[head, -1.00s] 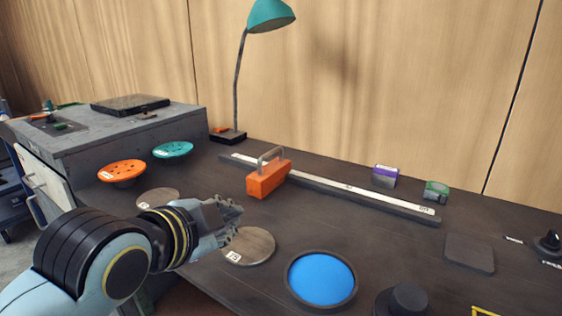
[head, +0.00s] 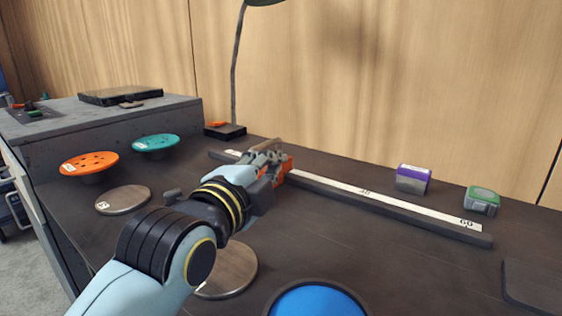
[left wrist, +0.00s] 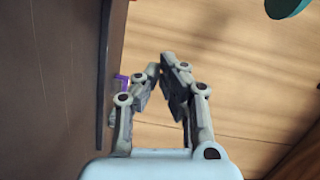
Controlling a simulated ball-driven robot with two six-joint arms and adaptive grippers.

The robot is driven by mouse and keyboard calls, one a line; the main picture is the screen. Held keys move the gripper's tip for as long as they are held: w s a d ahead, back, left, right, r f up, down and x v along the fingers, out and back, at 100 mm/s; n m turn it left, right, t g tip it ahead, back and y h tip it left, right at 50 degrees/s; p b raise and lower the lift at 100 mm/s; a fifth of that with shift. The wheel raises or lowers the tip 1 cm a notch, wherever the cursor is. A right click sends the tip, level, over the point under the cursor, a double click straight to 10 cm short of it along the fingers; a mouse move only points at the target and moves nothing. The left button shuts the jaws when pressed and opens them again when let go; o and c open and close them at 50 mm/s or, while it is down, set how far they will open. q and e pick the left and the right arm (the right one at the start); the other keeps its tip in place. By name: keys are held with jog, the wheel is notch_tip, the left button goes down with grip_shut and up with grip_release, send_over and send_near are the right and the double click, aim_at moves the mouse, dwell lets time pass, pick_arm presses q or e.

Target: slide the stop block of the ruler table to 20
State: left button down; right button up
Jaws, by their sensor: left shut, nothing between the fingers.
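The ruler table (head: 400,207) is a long dark bar with a white scale strip, running from back left to front right. A 60 shows near its right end; the middle mark is too small to read surely. The orange stop block (head: 287,168) sits on the left part of the bar, mostly hidden behind my left gripper (head: 270,152). The gripper is shut and empty, its fingers at the block and its handle; I cannot tell whether they touch. In the left wrist view the shut fingertips (left wrist: 166,62) show against the wooden wall.
A purple-and-white box (head: 413,179) and a green tape measure (head: 482,200) stand behind the bar's right part. An orange disc (head: 90,163), a teal disc (head: 156,143) and a lamp base (head: 225,131) are at left. A blue round pad (head: 318,302) lies in front.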

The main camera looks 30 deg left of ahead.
pick_arm(q)
jog(key=w+a+f+b, duration=0.1)
jog(key=w+a, duration=0.4)
jog(key=w, duration=0.5)
jog(key=shift+w+f+b, duration=0.35)
jog(key=shift+b, duration=0.25)
